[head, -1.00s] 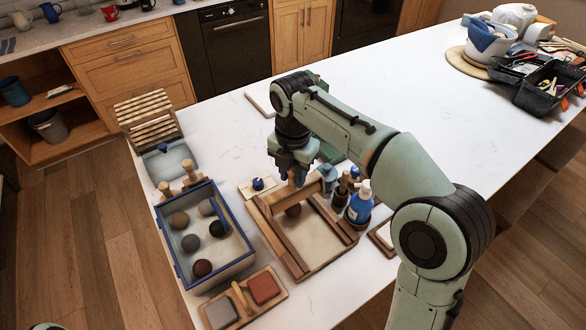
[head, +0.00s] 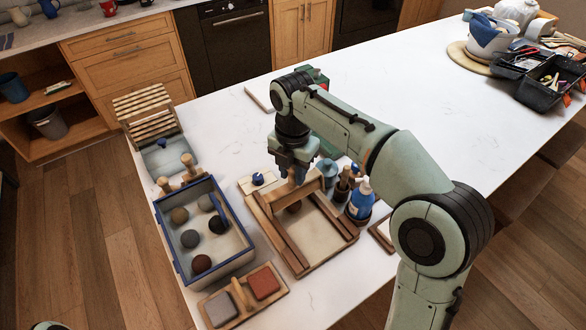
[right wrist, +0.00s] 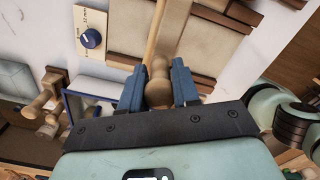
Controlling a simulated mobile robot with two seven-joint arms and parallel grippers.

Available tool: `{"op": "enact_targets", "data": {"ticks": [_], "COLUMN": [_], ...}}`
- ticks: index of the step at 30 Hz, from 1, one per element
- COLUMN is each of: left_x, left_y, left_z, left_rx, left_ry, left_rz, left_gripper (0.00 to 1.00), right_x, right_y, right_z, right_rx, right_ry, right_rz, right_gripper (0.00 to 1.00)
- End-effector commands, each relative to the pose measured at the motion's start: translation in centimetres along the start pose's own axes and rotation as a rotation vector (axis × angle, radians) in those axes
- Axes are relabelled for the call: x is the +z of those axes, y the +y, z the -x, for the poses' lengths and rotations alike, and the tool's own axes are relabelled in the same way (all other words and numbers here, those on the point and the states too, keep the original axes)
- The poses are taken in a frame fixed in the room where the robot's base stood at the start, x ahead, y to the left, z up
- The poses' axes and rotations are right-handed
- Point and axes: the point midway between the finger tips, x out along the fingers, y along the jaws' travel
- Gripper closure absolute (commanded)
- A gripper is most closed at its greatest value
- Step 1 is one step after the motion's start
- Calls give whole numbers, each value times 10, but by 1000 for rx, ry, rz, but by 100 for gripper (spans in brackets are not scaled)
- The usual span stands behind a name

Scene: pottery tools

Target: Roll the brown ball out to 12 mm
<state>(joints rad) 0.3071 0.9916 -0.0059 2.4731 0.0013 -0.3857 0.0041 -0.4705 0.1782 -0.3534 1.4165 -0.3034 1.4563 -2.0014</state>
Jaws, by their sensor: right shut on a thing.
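In the right wrist view, the blue fingers (right wrist: 158,90) stand either side of the turned handle (right wrist: 159,72). The pin lies across the wooden rails of the rolling board (head: 318,228). A small brown ball (head: 294,207) shows on the board close to the pin, partly hidden; I cannot tell if they touch. A card with a blue thickness knob (head: 257,179) lies beside the board, and also shows in the right wrist view (right wrist: 90,39). My left gripper is not in view.
A blue-rimmed tray (head: 240,262) holds several balls, one dark brown (head: 201,263). A caddy with grey and red blocks (head: 263,281) stands in front. Bottles (head: 360,200) and tools crowd the board's right side. The counter behind my arm is mostly clear.

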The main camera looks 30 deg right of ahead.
Motion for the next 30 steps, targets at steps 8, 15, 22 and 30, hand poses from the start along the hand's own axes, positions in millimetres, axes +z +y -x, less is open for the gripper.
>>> {"op": "enact_targets", "data": {"ticks": [8, 15, 22, 30], "left_x": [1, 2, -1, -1], "left_y": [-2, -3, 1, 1], "left_z": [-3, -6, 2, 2], "left_rx": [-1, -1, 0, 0], "left_ry": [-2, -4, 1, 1], "left_rz": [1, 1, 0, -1], "left_gripper": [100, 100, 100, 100], "right_x": [0, 0, 2, 2], "right_y": [0, 0, 3, 4], "right_z": [-6, -11, -11, -12], "right_rx": [1, 0, -4, -2], "right_ry": [0, 0, 1, 1], "right_rz": [0, 0, 0, 0], "right_gripper": [100, 100, 100, 100]}}
